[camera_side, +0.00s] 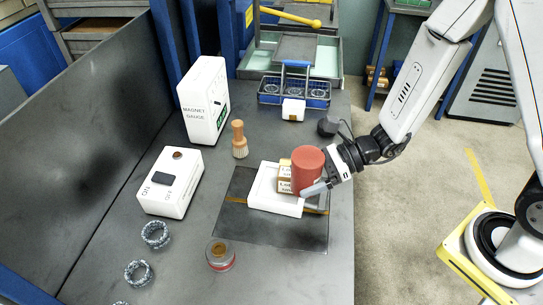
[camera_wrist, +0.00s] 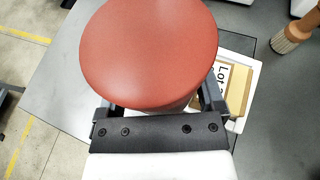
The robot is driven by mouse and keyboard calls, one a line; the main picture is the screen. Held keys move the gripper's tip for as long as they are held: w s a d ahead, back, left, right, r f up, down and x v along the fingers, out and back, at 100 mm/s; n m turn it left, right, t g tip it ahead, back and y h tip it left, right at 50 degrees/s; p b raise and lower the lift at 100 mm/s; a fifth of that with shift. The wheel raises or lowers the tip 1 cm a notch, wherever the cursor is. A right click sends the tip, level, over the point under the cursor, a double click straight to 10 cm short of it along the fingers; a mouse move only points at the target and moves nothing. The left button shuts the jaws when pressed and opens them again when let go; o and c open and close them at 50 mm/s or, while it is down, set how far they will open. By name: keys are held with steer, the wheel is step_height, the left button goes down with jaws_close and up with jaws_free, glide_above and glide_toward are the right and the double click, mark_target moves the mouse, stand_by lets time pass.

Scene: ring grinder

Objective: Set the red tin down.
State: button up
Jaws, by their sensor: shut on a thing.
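The red tin (camera_side: 308,168) is a short upright cylinder held between the fingers of my gripper (camera_side: 318,187). It sits in front of part of a white tray (camera_side: 262,199) on a dark mat; whether it touches the tray cannot be told. In the wrist view the tin's round top (camera_wrist: 148,50) fills the upper middle, and my gripper (camera_wrist: 158,108) is shut on its sides. A tan block labelled "Lot" (camera_wrist: 238,88) lies in the tray beside the tin; the tin hides part of it.
A dark mat (camera_side: 240,225) lies under the tray. The bench's right edge is close to the tray.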

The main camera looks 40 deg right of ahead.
steer(key=w+d+r+m+t+h, duration=0.1)
steer(key=w+d+r+m+t, duration=0.1)
steer(key=w+d, duration=1)
steer(key=shift+w+d+m+t+h, duration=0.3)
steer(key=shift+d+m+t, duration=0.35)
steer(key=shift+d, duration=0.35)
steer(key=w+f, duration=0.2)
steer(key=w, duration=0.2)
steer(key=w+f, duration=0.3)
steer(key=w, duration=0.1)
steer(key=w+f, duration=0.3)
steer(key=w, duration=0.1)
steer(key=shift+w+a+f, duration=0.2)
steer(key=shift+w+a, duration=0.1)
steer(key=shift+w, duration=0.05)
steer(key=shift+w+f, duration=0.35)
steer(key=shift+f, duration=0.05)
